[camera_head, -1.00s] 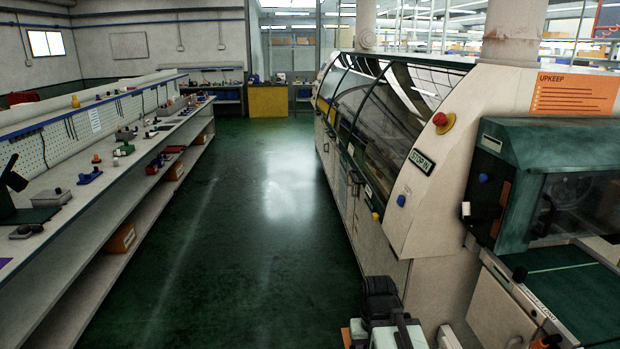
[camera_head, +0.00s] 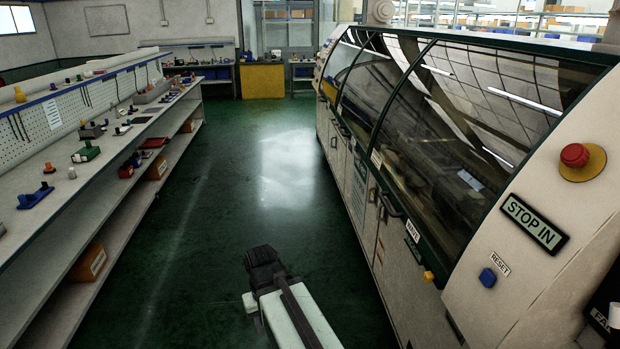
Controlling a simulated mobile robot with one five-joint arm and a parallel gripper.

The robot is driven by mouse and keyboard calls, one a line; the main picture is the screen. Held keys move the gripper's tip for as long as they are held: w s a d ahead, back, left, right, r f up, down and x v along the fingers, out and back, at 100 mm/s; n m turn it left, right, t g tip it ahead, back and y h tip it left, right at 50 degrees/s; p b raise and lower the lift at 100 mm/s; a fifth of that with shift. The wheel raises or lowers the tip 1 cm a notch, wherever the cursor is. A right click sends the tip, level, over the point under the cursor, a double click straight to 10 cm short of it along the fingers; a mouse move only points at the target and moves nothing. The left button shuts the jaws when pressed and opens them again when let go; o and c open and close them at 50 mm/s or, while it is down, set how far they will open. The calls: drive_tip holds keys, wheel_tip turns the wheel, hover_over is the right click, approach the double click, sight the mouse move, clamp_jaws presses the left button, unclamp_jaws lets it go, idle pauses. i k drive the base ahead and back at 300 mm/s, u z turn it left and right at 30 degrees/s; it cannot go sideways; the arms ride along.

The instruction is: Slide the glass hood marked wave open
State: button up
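The machine on the right has a long curved glass hood in dark-framed panels. The nearest, largest glass panel (camera_head: 470,120) is down over the machine, with dark parts faintly visible behind reflections. A small white label (camera_head: 413,231) at its lower edge appears to read WAVE. A dark curved handle (camera_head: 389,205) is just left of that label. My gripper (camera_head: 262,262) is a dark shape at the end of my pale arm, low in the middle, over the floor and apart from the machine. Its fingers cannot be made out.
A red stop button (camera_head: 574,155), a STOP IN sign (camera_head: 534,222) and a blue RESET button (camera_head: 487,278) are on the near end panel. A long workbench (camera_head: 100,165) with small parts runs along the left. The green aisle floor (camera_head: 215,215) between them is clear.

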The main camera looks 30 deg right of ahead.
sight(382, 161)
drive_tip(key=u, duration=0.15)
drive_tip(key=i, duration=1.35)
drive_tip(key=u, duration=0.15)
drive_tip(key=k, duration=0.65)
drive_tip(key=u, duration=0.3)
drive_tip(key=i, duration=0.65)
drive_tip(key=z, duration=0.1)
